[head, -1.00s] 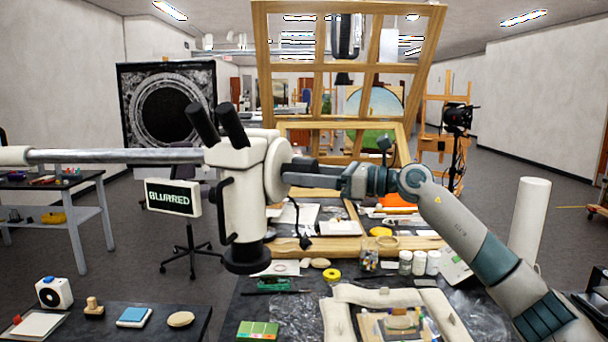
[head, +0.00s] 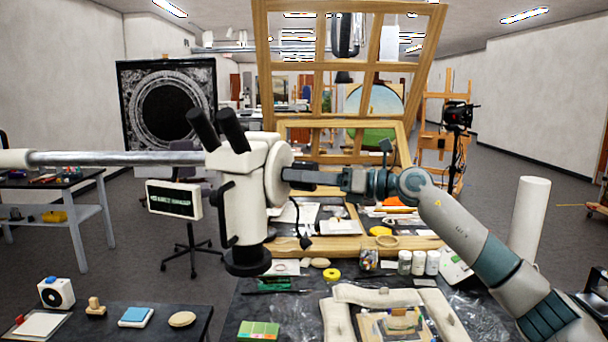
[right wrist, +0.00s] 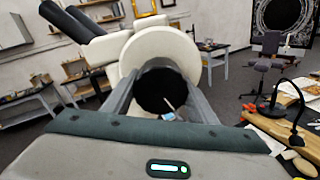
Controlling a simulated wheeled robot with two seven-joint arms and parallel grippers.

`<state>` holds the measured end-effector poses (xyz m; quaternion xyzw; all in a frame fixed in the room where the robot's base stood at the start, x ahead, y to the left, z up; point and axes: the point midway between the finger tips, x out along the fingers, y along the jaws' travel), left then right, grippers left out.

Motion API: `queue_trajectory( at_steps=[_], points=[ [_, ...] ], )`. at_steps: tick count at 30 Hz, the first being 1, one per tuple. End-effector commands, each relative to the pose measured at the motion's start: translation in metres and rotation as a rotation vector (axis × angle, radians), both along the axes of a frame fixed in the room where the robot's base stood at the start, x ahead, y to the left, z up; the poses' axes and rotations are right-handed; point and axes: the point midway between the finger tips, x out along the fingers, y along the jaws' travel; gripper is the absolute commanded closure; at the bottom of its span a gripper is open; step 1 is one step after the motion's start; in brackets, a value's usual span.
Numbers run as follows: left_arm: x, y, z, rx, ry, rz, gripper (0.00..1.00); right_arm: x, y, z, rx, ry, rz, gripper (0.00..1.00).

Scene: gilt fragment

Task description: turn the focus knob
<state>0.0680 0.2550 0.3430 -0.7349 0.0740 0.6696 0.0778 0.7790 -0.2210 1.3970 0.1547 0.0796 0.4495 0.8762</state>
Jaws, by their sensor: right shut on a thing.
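The white microscope (head: 243,200) hangs from a long grey boom arm, with two black eyepieces at its top left. Its black focus knob (right wrist: 160,90) shows in the right wrist view, in front of a round white disc (right wrist: 130,52). My right gripper (head: 292,177) reaches in from the right and is shut on the knob, with one finger on each side of it. A small light mark shows on the knob's face. The display sign (head: 174,200) left of the microscope carries small green text, hard to read. My left gripper is not in view.
A dark worktable below holds padded rolls around a framed piece (head: 392,325), a yellow tape roll (head: 332,274) and several jars (head: 418,262). A wooden frame (head: 415,100) stands behind. A side table at lower left holds small items.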

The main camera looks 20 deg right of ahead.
Motion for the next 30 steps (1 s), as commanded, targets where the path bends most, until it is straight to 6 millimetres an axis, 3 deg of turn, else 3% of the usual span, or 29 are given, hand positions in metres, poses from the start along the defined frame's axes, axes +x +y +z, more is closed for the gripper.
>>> queue_trajectory(
  at_steps=[9, 23, 24, 26, 30],
  points=[
    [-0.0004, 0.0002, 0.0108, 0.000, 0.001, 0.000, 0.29, -0.0001, -0.0001, 0.0014, 0.088, 0.122, -0.001, 0.70],
    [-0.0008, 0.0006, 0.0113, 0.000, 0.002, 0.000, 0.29, -0.0002, 0.0000, 0.0005, 0.103, 0.142, -0.001, 0.70],
    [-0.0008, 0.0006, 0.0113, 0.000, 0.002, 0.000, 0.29, -0.0002, 0.0000, 0.0005, 0.103, 0.142, -0.001, 0.43],
    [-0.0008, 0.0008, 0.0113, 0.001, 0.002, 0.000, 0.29, -0.0002, 0.0000, 0.0004, 0.103, 0.142, -0.001, 0.29],
    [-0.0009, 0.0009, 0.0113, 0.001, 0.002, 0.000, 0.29, -0.0002, 0.0002, 0.0004, 0.102, 0.141, 0.000, 0.29]
  ],
)
